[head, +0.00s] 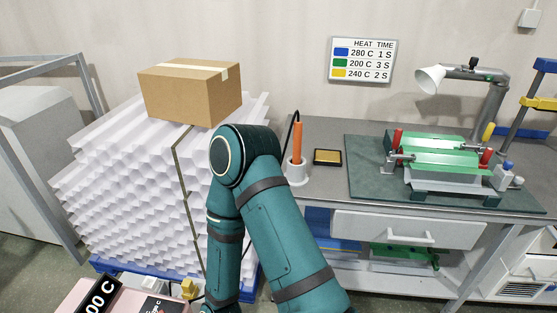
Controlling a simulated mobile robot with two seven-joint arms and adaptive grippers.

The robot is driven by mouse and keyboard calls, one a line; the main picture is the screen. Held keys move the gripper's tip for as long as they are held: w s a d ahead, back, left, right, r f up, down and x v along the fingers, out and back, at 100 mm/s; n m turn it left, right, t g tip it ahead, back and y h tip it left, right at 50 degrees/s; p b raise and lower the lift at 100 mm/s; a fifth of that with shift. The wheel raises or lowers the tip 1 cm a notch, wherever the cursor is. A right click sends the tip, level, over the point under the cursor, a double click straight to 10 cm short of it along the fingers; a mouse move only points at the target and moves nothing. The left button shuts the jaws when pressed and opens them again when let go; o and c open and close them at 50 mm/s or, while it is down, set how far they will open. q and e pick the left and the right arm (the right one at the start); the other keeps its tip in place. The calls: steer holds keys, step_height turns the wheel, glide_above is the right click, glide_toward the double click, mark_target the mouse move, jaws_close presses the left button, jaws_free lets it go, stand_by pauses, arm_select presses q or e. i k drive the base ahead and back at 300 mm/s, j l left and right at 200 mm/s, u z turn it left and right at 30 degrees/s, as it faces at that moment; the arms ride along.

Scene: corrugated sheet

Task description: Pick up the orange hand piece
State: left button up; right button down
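The orange hand piece (297,141) stands upright in a white round holder (298,174) near the left end of the workbench. A black cable arches from its top down behind it. Its lower end is hidden in the holder. One of my teal arms rises from the bottom middle with its bent elbow just left of the hand piece. Neither of my grippers shows in the head view, so nothing is seen touching the hand piece.
A small black-framed yellow pad (327,157) lies right of the holder. A green mat (365,180) carries a clamped green sheet (440,152), with a lamp (470,74) behind. White corrugated sheets (120,185) with a cardboard box (190,92) stand left. A pink unit (125,298) sits bottom left.

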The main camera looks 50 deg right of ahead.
mark_target(297, 131)
steer(key=z, duration=1.7)
